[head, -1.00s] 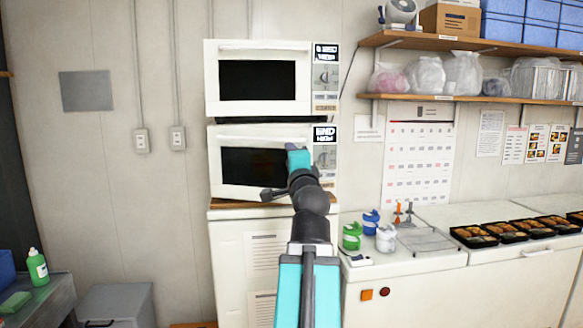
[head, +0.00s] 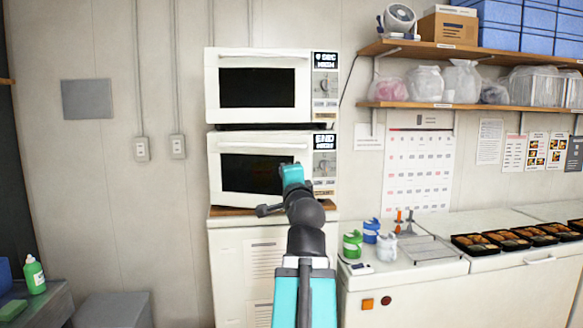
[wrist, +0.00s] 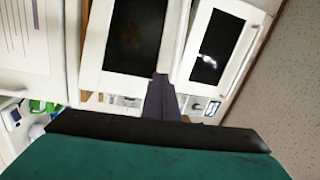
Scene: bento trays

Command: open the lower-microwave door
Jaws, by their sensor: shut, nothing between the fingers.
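The lower microwave (head: 219,200) is white with a dark window. It stands under a matching upper microwave, and its door looks closed. A pale handle bar (head: 250,146) runs along the top of its door. My gripper (head: 291,167) is in front of the right part of this door, a little below the handle's right end. In the wrist view the lower microwave (wrist: 92,50) appears turned on its side, and my gripper (wrist: 160,78) shows dark fingers shut and empty near the door's handle edge. I cannot tell whether the fingertips touch the door.
The upper microwave (head: 214,90) sits directly above. A white cabinet (head: 228,250) supports both. Shelves (head: 430,105) hang at the upper right.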

